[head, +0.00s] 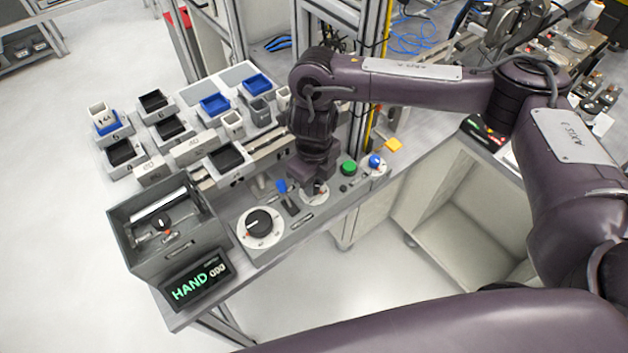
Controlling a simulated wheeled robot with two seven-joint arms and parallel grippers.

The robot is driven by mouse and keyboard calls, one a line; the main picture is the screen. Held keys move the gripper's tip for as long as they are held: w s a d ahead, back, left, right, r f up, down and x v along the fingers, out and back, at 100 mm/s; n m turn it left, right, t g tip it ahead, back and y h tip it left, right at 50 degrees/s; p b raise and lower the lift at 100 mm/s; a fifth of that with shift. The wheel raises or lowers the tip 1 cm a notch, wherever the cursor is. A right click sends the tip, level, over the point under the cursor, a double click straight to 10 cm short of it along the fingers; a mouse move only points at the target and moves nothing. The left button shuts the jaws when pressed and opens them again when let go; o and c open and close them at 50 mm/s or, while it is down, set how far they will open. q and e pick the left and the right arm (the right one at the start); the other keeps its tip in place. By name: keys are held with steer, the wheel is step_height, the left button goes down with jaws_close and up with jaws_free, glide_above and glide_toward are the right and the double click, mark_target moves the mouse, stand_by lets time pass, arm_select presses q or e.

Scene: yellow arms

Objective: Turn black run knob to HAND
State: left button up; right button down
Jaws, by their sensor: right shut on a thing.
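My right gripper (317,181) reaches down onto a small round white dial (316,197) on the grey control panel. It is shut on the knob there, which I take to be the black run knob; the gripper hides nearly all of it, so its pointer direction cannot be read. A larger white dial with another black knob (260,221) stands uncovered to the left. My left gripper is not in view.
A green button (348,168) and a blue button (375,161) sit right of the gripper. A blue-topped lever (282,186) stands close on its left. A grey open box (150,256) stands at the left. Several small bins fill the bench behind.

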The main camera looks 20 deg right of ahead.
mark_target(315, 186)
stand_by(0.5)
steer(key=c, duration=1.2)
jaws_free()
steer(key=shift+r, duration=3.9)
steer(key=shift+f, duration=0.1)
